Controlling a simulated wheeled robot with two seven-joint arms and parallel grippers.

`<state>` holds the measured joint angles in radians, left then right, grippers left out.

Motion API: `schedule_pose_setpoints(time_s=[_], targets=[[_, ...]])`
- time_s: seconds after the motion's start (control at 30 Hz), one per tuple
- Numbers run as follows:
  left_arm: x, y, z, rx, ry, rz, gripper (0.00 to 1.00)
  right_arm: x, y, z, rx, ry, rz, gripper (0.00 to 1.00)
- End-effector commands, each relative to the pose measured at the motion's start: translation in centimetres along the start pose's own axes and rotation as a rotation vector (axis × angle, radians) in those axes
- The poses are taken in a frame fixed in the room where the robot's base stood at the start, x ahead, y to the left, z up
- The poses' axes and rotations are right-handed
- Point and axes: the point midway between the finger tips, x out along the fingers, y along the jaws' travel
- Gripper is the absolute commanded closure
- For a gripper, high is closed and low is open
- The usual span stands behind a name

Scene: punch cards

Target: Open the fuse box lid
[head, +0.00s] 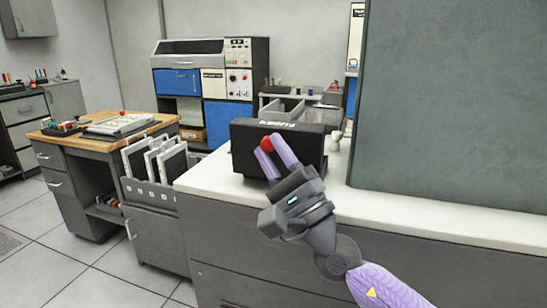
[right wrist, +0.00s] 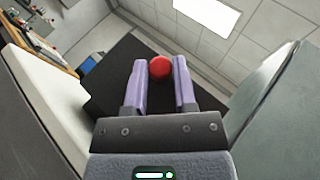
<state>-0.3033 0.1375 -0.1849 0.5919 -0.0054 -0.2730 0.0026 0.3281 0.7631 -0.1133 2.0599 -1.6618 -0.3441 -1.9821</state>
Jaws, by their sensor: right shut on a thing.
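The black fuse box (head: 310,145) stands on the white counter, and its lid looks closed. A red knob (head: 267,143) shows at its front. My right gripper (head: 272,152) reaches up to the front of the box, with its two lilac fingers at the knob. In the right wrist view the red knob (right wrist: 160,68) sits between the fingertips of the gripper (right wrist: 160,75), which is shut on it. The dark box (right wrist: 112,75) lies behind the fingers. The lower front of the box is partly hidden by the gripper. My left gripper is not in view.
The white countertop (head: 400,207) is clear in front of the box. A large grey-green panel (head: 455,110) rises close on the right. A rack of white cards (head: 155,160) is at the counter's left. Grey trays (head: 282,110) stand behind the box.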

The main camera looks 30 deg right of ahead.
Motion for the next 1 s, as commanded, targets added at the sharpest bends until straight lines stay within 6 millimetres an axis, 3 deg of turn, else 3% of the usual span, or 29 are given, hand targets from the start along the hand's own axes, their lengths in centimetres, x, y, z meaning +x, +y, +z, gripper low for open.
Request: schedule_pose_setpoints(time_s=[0.23, 0.27, 0.4, 0.73, 1.0], targets=[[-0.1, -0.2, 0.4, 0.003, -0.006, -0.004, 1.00, 0.1, -0.1, 0.0, -0.001, -0.001, -0.003, 1.00], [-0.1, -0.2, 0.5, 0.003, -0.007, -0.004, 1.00, 0.1, -0.1, 0.0, -0.001, -0.001, -0.003, 0.60], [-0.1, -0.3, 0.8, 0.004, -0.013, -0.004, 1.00, 0.1, -0.1, 0.0, -0.001, 0.000, -0.002, 0.30], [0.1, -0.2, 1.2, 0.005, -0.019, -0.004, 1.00, -0.4, 0.1, -0.1, 0.000, 0.001, 0.000, 0.30], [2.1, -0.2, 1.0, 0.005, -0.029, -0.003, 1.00, -5.8, 0.5, -0.1, 0.001, 0.002, 0.008, 0.30]])
